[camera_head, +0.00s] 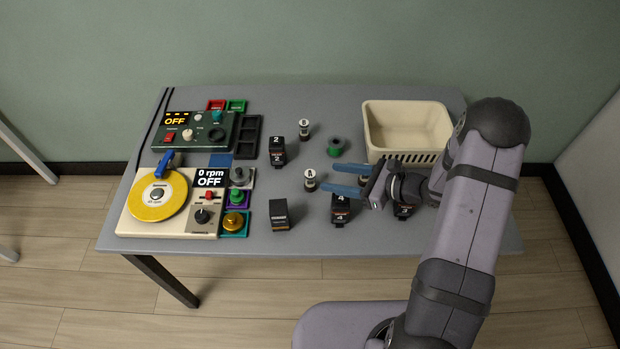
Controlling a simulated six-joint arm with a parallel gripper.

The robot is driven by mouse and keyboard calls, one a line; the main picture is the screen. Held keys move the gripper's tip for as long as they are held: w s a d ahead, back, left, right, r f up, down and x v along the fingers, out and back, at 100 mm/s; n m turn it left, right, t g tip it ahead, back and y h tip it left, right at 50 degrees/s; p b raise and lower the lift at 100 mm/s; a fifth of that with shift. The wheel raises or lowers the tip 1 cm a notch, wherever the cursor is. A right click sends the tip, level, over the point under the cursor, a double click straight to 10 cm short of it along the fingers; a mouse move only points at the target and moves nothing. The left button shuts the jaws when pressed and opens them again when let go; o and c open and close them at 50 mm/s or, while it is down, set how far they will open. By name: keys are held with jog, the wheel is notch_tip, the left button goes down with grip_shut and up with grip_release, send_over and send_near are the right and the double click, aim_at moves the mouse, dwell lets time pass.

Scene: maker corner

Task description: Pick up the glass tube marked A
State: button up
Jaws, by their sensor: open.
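The glass tube marked A (310,181) stands upright near the middle of the table, a small tube with a dark lower part and a white top carrying the letter. My gripper (329,177) comes in from the right with its two blue fingers apart and pointing left. Its fingertips are just to the right of tube A, and nothing shows between them at the tips. Whether the fingers are level with the tube's height I cannot tell.
A similar tube (304,129) stands farther back, beside a green spool (336,147). Black blocks marked 2 (277,152) and 4 (340,210) stand nearby, with another dark block (279,214). A cream basket (408,128) is at back right; the turntable (158,195) is left.

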aim_at(310, 173)
jog(key=shift+p+x, duration=1.2)
jog(key=shift+x, duration=2)
jog(key=shift+d+f, duration=0.1)
jog(key=shift+f, duration=0.05)
jog(key=c, duration=1.1)
jog(key=shift+c, duration=0.2)
jog(key=shift+r+b, duration=1)
jog(key=shift+r, duration=4.05)
